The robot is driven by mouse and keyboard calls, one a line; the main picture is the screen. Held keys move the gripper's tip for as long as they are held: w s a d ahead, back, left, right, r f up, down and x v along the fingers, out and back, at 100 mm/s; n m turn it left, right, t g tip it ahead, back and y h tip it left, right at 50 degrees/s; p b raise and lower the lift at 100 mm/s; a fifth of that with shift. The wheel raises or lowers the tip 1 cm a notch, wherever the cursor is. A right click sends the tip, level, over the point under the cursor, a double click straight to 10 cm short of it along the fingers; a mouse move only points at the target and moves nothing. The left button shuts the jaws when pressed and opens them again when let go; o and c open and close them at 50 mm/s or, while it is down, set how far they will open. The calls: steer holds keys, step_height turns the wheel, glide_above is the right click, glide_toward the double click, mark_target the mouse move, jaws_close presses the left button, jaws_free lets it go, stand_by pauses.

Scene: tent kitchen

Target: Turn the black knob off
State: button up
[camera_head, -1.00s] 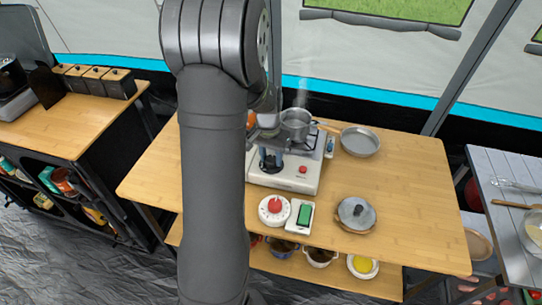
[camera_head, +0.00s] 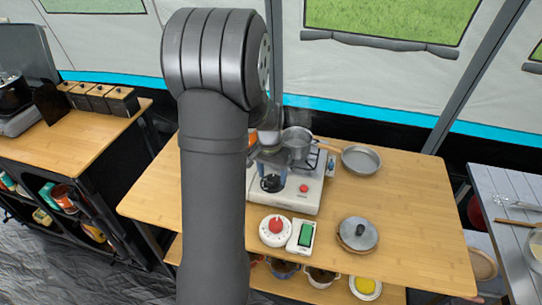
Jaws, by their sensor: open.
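The white stove (camera_head: 290,205) stands on the wooden table behind the timer and switch. A dark knob-like shape (camera_head: 271,184), which looks like the black knob, is on the left of its front. A red knob (camera_head: 304,188) sits to its right. My gripper (camera_head: 271,177) is open above and around the dark shape, fingers pointing down. Whether the fingers touch it I cannot tell. My arm and gripper hide the left part of the stove. A steaming grey pot (camera_head: 297,140) is on the stove's back part.
A white round dial with a red knob (camera_head: 275,227) and a green switch (camera_head: 305,233) lie in front of the stove. A grey pan (camera_head: 361,160) and a lidded pot (camera_head: 357,233) are to the right. The table's right side (camera_head: 420,215) is clear.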

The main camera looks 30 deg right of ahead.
mark_target(269, 176)
step_height(269, 176, up, 17)
steer(key=shift+w+a+f, duration=0.15)
steer(key=shift+w+a, duration=0.1)
steer(key=shift+w, duration=0.15)
steer(key=shift+f, duration=0.1)
steer(key=f, duration=1.7)
steer(key=shift+s+d+f, duration=0.15)
steer(key=shift+s+d, duration=0.1)
steer(key=shift+s, duration=0.15)
